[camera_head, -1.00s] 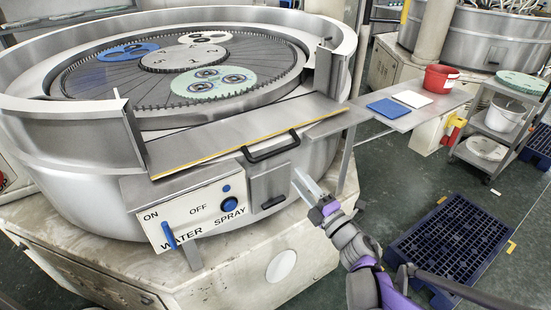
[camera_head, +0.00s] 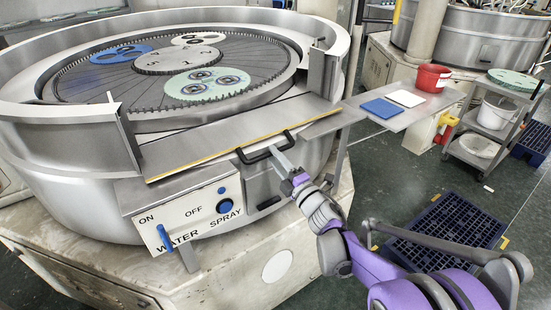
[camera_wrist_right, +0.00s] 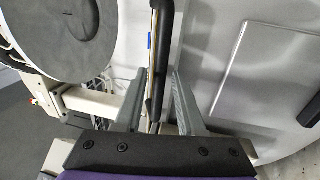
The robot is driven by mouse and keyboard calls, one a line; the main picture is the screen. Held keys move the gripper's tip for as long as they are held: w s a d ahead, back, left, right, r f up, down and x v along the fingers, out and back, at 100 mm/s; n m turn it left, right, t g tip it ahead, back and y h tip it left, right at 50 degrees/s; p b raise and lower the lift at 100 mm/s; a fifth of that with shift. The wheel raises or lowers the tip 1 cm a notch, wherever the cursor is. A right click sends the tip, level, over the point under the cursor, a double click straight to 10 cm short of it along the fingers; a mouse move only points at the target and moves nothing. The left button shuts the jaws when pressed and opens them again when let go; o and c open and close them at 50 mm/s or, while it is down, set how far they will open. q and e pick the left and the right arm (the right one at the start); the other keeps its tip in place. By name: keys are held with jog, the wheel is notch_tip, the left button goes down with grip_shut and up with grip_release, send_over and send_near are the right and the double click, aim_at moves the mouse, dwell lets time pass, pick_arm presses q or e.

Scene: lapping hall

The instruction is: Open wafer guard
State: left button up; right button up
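The wafer guard (camera_head: 225,126) is a flat grey metal panel with a yellow front edge, at the front opening of the round machine. Its black bar handle (camera_head: 250,157) sticks out at the front. My right gripper (camera_head: 275,155) is at the right part of this handle. In the right wrist view, the gripper (camera_wrist_right: 157,98) is open, with the black handle bar (camera_wrist_right: 160,50) between its two grey fingers and gaps on both sides. My left gripper is out of view.
The machine's control panel (camera_head: 188,218) with a blue knob and blue lever sits below the guard. A side shelf (camera_head: 423,112) holds a blue pad (camera_head: 385,108), a white pad (camera_head: 406,98) and a red bucket (camera_head: 432,78). A dark blue pallet (camera_head: 445,230) lies on the floor.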

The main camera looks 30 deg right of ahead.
grip_shut()
dwell(1.2)
